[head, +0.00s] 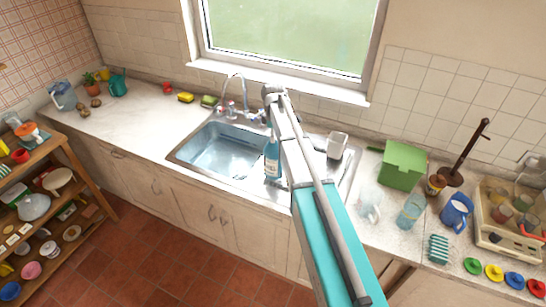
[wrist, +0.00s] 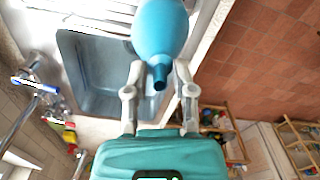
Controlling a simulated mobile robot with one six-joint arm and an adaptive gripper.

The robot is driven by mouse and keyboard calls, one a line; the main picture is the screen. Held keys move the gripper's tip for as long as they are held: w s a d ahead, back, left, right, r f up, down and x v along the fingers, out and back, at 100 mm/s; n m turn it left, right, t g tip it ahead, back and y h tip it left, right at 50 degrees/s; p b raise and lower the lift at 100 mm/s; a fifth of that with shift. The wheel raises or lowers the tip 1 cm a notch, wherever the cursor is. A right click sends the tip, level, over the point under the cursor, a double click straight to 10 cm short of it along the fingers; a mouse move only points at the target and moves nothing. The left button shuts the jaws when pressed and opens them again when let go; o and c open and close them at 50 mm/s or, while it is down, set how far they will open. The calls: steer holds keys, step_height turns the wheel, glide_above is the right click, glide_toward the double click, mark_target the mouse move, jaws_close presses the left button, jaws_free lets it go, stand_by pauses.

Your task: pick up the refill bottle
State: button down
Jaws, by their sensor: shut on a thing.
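The refill bottle is blue with a pale label in the head view (head: 272,160), near the right front part of the sink, partly behind my arm. In the wrist view the blue bottle (wrist: 160,28) points its darker narrow cap toward the camera, and its far end is cut off by the top edge. My gripper (wrist: 160,70) is shut on the bottle near its neck, one finger on each side. In the head view my arm hides most of my gripper. I cannot tell whether the bottle's base touches the surface.
The sink (head: 222,148) lies left of the bottle, with a tap (head: 236,95) behind it. Right of my arm stand a green box (head: 402,165), a clear jug (head: 369,205), a blue mug (head: 456,212) and a crate (head: 500,236). The counter left of the sink has free room.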

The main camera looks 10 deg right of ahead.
steer(key=shift+r, duration=0.1)
steer(key=shift+r+p, duration=1.2)
steer(key=shift+p, duration=0.1)
steer(key=s+d+r+p, duration=0.3)
steer(key=s+r+p, duration=0.7)
steer(key=s, duration=0.3)
steer(key=shift+s+d+r, duration=0.2)
steer(key=shift+s, duration=0.1)
stand_by(0.7)
